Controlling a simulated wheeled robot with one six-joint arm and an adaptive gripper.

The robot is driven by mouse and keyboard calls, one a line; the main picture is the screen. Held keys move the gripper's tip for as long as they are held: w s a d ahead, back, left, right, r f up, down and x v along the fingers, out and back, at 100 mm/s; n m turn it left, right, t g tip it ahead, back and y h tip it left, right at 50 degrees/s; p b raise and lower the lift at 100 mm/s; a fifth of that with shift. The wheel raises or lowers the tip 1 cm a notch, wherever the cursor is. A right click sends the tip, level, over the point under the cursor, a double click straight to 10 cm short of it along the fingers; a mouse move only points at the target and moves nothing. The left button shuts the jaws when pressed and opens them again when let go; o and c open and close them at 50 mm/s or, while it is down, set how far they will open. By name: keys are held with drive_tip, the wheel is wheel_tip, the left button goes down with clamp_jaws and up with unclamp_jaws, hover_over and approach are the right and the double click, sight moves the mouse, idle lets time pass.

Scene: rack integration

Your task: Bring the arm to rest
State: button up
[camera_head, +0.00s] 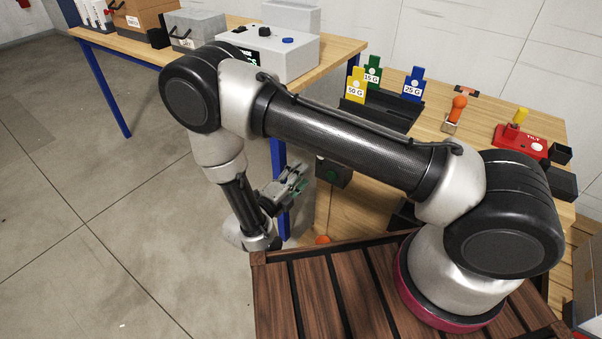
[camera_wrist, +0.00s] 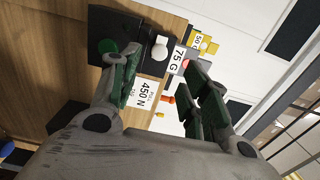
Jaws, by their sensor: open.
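My arm rises from the deck, runs left across the picture and folds down at the elbow. Behind the fingers, in the wrist view, are a 75 G label (camera_wrist: 175,62) and a white 450 N label (camera_wrist: 147,92).
A wooden table (camera_head: 345,47) with a grey box (camera_head: 290,48) stands at the back. Yellow, green and blue weight tags (camera_head: 413,84) stand in a black holder. A red tilt device (camera_head: 520,140) is at right. The slatted deck (camera_head: 300,300) is below my arm. Open floor (camera_head: 90,220) lies left.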

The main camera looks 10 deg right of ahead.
idle(0.3)
drive_tip(key=s+d+f+m+g+h, duration=0.1)
drive_tip(key=s+d+m+g+h, duration=0.1)
drive_tip(key=s+d+m+g, duration=0.4)
drive_tip(key=s+d+r+n+y, duration=0.5)
drive_tip(key=d+r+n, duration=0.1)
drive_tip(key=r+n, duration=0.5)
drive_tip(key=s+d+r+n+g+y, duration=0.1)
drive_tip(key=s+d+r+n+y, duration=0.4)
drive_tip(key=r+n, duration=0.6)
drive_tip(key=s+d+r+n+g+y, duration=0.1)
drive_tip(key=s+d+r+n+y, duration=0.3)
drive_tip(key=r, duration=1.2)
drive_tip(key=s+d+n, duration=0.1)
drive_tip(key=d+n, duration=0.3)
drive_tip(key=n, duration=0.3)
drive_tip(key=shift+s+d+r+y, duration=0.3)
drive_tip(key=shift+s+d+y, duration=0.1)
